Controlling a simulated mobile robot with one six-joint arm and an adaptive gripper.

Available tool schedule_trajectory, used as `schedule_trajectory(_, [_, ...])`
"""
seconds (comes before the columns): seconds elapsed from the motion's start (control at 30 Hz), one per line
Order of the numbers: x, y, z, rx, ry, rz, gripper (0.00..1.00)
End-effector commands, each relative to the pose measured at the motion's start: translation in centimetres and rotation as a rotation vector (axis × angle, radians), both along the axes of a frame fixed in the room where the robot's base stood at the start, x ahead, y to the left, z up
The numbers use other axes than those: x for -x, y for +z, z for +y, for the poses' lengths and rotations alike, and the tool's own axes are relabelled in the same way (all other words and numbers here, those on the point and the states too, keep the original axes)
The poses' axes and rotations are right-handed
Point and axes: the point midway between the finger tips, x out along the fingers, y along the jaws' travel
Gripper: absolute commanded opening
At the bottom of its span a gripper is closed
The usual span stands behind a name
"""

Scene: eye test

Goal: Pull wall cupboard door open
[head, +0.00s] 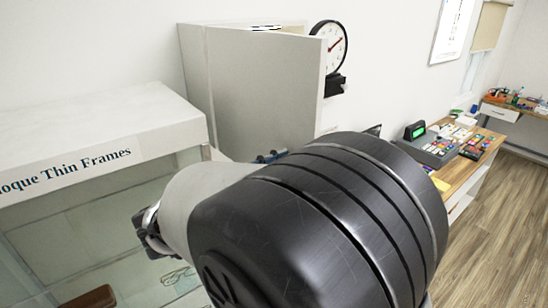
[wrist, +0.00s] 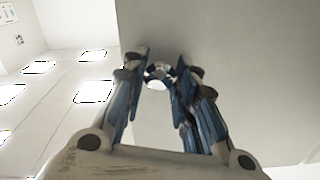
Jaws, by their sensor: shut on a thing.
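The wall cupboard (head: 193,75) hangs on the white wall in the head view. Its plain grey door (head: 262,95) looks to stand ajar, with a narrow gap showing along the top; how far it is open is hard to tell. In the wrist view the door (wrist: 245,70) is a broad grey panel filling the right side. My gripper (wrist: 160,75) has its blue fingers closed around a small round shiny knob (wrist: 158,72) in front of the panel. In the head view my arm hides most of the gripper; only a bit of blue finger shows by the door's lower edge.
A white-topped glass display case (head: 90,120) lettered "Thin Frames" stands at left, close under my arm. A round clock (head: 330,46) hangs just right of the door. A wooden counter (head: 462,172) with small goods runs along the right. Wooden floor (head: 505,225) is free there.

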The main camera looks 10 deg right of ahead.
Motion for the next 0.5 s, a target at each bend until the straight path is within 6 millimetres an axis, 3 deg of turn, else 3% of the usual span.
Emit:
schedule_trajectory(0.07, [0.01, -0.02, -0.08, 0.000, -0.002, 0.000, 0.00])
schedule_trajectory(0.1, [0.02, -0.03, -0.09, 0.000, -0.002, 0.000, 0.27])
schedule_trajectory(0.4, [0.01, -0.01, -0.07, 0.000, -0.001, 0.000, 0.47])
schedule_trajectory(0.5, [0.00, 0.00, -0.06, 0.000, -0.001, 0.000, 0.48])
